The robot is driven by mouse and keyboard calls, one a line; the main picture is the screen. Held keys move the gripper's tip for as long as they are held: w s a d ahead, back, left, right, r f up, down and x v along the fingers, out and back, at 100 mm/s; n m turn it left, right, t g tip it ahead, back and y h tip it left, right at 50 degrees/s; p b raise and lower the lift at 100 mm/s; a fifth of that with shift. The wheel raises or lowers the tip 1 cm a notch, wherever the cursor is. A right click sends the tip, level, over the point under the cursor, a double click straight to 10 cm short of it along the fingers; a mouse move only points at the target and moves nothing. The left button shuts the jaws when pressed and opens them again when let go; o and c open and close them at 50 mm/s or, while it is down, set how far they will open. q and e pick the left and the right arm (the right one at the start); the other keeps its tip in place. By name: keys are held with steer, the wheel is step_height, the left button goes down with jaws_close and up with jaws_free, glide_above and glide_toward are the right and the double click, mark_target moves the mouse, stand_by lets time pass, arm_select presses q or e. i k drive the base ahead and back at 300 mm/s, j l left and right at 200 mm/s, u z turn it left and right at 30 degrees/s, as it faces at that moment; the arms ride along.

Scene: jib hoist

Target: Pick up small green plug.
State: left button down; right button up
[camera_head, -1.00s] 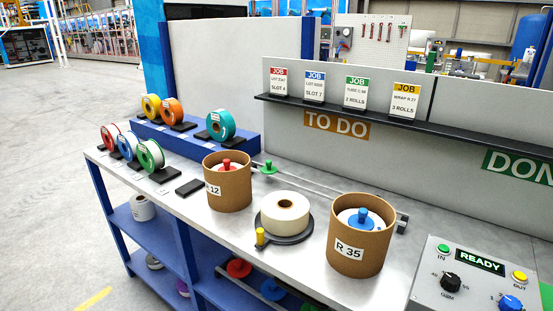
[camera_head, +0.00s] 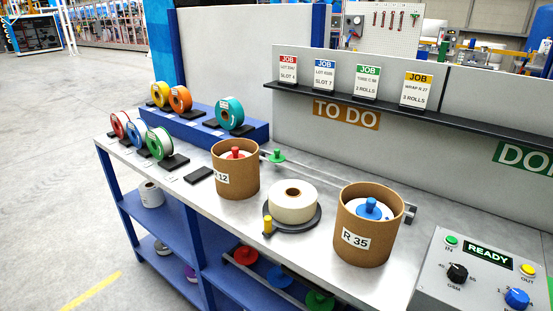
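A small green plug (camera_head: 275,156) with a round flange and a knob stands on the rail at the back of the bench, just right of the R 12 cardboard tube (camera_head: 236,178). A larger green plug (camera_head: 320,300) shows on the lower shelf, partly cut off by the bottom edge of the picture. Neither of my grippers is in view.
The R 35 tube (camera_head: 365,241) holds a blue plug (camera_head: 370,209). A white roll (camera_head: 292,203) sits on a dark round stand with a yellow knob (camera_head: 267,224). Coloured reels (camera_head: 229,112) stand at left. A control panel (camera_head: 480,270) is at front right.

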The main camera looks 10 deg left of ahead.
mark_target(276, 158)
steer(key=i+j+z, duration=0.15)
steer(key=z, duration=0.25)
steer(key=i+j+z, duration=0.15)
steer(key=z, duration=0.25)
steer(key=i+j+z, duration=0.1)
steer(key=j+z, duration=0.3)
steer(key=l, duration=0.1)
